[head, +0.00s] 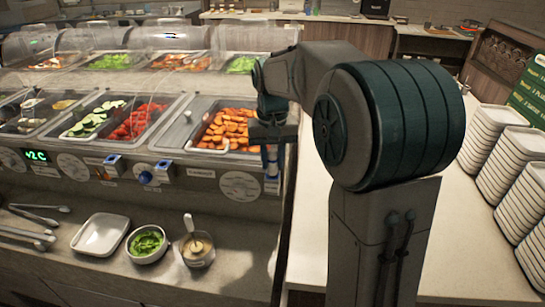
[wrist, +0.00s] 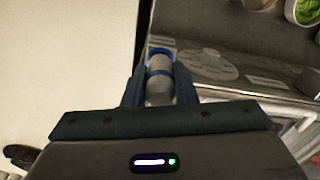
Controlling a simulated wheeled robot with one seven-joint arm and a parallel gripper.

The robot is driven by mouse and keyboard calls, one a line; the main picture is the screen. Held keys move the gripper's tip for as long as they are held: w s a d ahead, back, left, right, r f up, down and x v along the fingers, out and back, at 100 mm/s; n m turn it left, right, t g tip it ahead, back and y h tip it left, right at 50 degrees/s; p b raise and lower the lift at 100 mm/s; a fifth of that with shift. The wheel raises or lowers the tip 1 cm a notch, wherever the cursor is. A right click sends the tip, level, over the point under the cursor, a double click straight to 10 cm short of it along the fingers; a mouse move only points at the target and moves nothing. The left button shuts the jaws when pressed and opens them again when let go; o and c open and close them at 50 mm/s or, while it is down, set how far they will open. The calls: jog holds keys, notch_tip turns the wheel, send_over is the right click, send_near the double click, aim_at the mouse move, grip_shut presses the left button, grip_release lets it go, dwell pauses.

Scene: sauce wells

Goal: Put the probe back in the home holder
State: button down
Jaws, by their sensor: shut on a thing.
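My gripper (head: 270,160) is at the right end of the counter front, beside the carrot well. In the wrist view my gripper (wrist: 160,85) is shut on the probe (wrist: 159,80), a grey cylinder with a blue band between the two fingers. A blue piece shows at the probe's far end; I cannot tell if it is part of the probe or a holder around it. In the head view the fingers mostly hide the probe. Two small blue-and-grey holders (head: 112,161) and (head: 165,169) sit on the counter front to the left. I cannot tell which holder is home.
Below, a ledge holds tongs (head: 35,215), a white tray (head: 101,234), a bowl of greens (head: 147,243) and a sauce cup (head: 197,249). Stacked plates (head: 490,135) stand at right.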

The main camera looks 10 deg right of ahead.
dwell(0.3)
jog(key=c, duration=1.1)
grip_release()
notch_tip(320, 180, up, 14)
jog(key=f, duration=0.1)
jog(key=s+f+t, duration=0.1)
jog(key=s+f, duration=0.6)
jog(key=s, duration=0.3)
jog(key=s+f+n+t, duration=0.1)
jog(key=s+f+t, duration=0.1)
jog(key=s+f, duration=0.6)
jog(key=s, duration=0.3)
jog(key=shift+s+f+p, duration=0.25)
jog(key=shift+s+p, duration=0.05)
jog(key=shift+p, duration=0.05)
